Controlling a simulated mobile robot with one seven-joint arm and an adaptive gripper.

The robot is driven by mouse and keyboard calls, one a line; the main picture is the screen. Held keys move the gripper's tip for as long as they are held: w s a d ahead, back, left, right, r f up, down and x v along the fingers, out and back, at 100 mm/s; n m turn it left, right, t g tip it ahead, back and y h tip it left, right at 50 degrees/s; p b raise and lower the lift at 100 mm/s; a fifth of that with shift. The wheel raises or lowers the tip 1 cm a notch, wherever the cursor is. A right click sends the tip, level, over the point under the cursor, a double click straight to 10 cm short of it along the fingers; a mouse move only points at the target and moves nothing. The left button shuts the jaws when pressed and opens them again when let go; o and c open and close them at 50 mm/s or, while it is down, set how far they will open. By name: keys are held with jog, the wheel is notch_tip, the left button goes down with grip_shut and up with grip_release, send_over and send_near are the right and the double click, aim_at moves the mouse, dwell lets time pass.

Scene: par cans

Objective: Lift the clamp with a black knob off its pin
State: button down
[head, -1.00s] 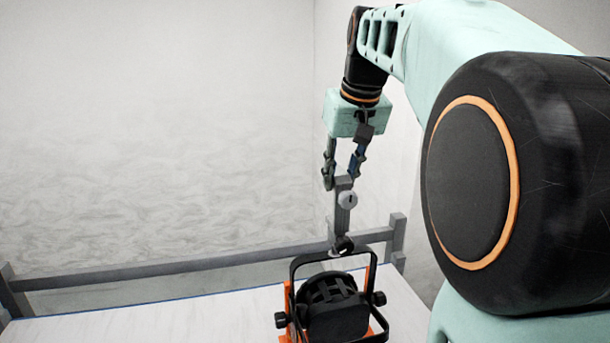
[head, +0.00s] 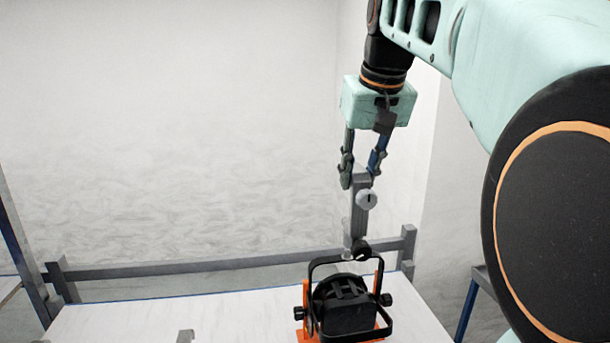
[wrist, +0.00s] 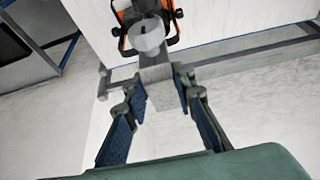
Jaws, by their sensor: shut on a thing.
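My gripper (head: 361,184) is shut on the upper end of an upright grey clamp body (head: 359,215), its fingers on either side. I cannot tell whether the lower end touches the yoke or where the pin sits.
The par can stands on a white table (head: 230,312) with a grey rail (head: 220,268) along its far side. A small grey piece (head: 185,337) shows at the bottom edge. A dark post (head: 22,250) stands at the left. The table left of the par can is mostly clear.

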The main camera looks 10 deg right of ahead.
aim_at(356, 215)
dwell(0.4)
jog(key=shift+f+b, duration=3.35)
jog(key=shift+f, duration=0.9)
